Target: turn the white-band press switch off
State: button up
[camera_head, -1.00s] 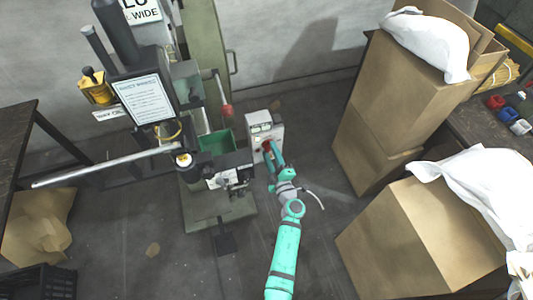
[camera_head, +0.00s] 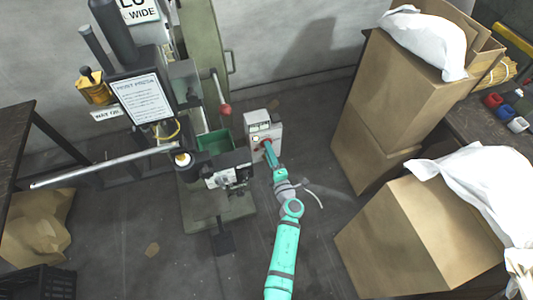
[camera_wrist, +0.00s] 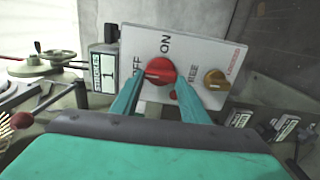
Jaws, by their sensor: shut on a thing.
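The white switch box (camera_head: 262,128) stands on the right of the press (camera_head: 145,95). In the wrist view its white panel (camera_wrist: 197,52) carries a round red knob (camera_wrist: 160,66), with OFF printed at its left and ON above it. The knob's ridge seems to lie sideways towards OFF, partly hidden by the fingers. My gripper (camera_wrist: 160,86) is shut on the red knob, one finger on each side. In the head view my gripper (camera_head: 268,146) reaches the front of the box. I cannot make out a white band on the press.
A small yellow knob (camera_wrist: 215,79) sits right of the red one. A red-balled lever (camera_head: 224,109) and long bare bar (camera_head: 105,165) are on the press. Cardboard boxes (camera_head: 400,105) stand at the right. The floor between is clear.

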jog(key=shift+s+a+f, duration=0.1)
jog(key=shift+a+f, duration=0.05)
jog(key=shift+a, duration=0.05)
jog(key=o, duration=1.1)
jog(key=shift+c, duration=0.2)
jog(key=shift+d, duration=0.15)
jog(key=v, duration=1.1)
jog(key=s+a+r+m+h, duration=0.1)
jog(key=s+r+m, duration=0.4)
jog(key=s, duration=0.7)
jog(key=s+a+r+m+g+h, duration=0.1)
jog(key=s+a+r+m+h, duration=0.1)
jog(key=s+r+m, duration=0.3)
jog(key=s+a+r+m+h, duration=0.1)
jog(key=s+r+m, duration=0.3)
jog(key=s+m, duration=0.7)
jog(key=s+h, duration=0.1)
jog(key=s, duration=0.7)
jog(key=shift+a+r+m+g+h, duration=0.15)
jog(key=shift+r+m+g+h, duration=0.15)
jog(key=shift+r+m+g, duration=0.1)
